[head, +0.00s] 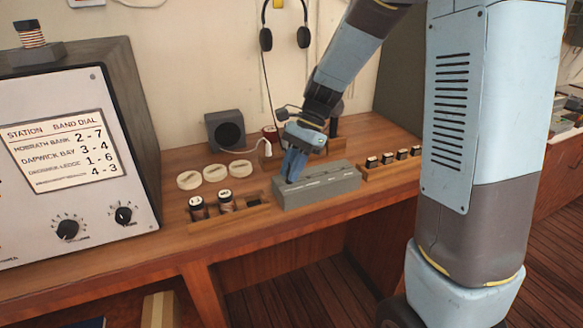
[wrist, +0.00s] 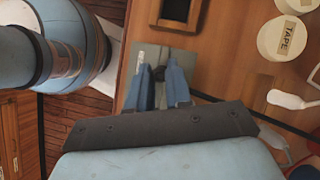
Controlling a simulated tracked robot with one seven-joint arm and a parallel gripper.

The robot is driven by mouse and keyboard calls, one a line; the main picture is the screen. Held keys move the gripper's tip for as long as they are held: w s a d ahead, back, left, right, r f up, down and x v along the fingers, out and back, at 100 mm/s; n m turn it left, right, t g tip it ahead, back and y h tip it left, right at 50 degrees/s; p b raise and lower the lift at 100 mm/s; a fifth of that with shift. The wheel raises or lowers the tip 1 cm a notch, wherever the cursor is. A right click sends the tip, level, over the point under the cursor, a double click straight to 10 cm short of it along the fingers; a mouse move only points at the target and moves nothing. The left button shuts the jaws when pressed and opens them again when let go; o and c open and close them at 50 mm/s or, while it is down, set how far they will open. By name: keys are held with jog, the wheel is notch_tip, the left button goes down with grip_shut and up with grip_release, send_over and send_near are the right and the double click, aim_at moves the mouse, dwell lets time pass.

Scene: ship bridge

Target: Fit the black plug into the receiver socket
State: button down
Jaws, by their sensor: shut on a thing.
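The receiver is a long grey box (head: 330,188) on the wooden desk, with faint markings along its front. Its grey surface also shows in the wrist view (wrist: 148,53) beneath my fingertips. My gripper (head: 291,178) points down at the left part of the box's top. In the wrist view, my gripper's blue fingers (wrist: 159,75) are closed on a small dark piece, the black plug (wrist: 158,72). My fingers hide most of the plug. I cannot tell whether it is in a socket or only above or touching the box; the socket opening is hidden.
Left of the receiver stands a wooden tray (head: 232,214) with two dark jars and an empty slot. A rack (head: 390,168) of small dark pieces stands right. Round tape tins (head: 215,172), a speaker (head: 225,130) and a white plug on a cable (head: 267,149) lie behind.

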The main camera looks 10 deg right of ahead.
dwell(0.6)
jog(key=c, duration=1)
grip_release()
jog(key=shift+o, duration=0.2)
jog(key=v, duration=1.3)
jog(key=shift+w+r, duration=0.2)
jog(key=shift+r, duration=0.1)
jog(key=shift+d, duration=0.15)
jog(key=s+d+r+n+t+h, duration=0.1)
jog(key=s+d+n+t, duration=0.3)
jog(key=s, duration=0.6)
jog(key=s+d+r+n+t+h, duration=0.2)
jog(key=s+d+n+t+h, duration=0.2)
jog(key=s, duration=0.7)
jog(key=d+n+t, duration=0.1)
jog(key=n, duration=0.1)
jog(key=shift+s+d+r+n, duration=0.3)
jog(key=shift+s+d+n, duration=0.05)
jog(key=shift+n, duration=0.05)
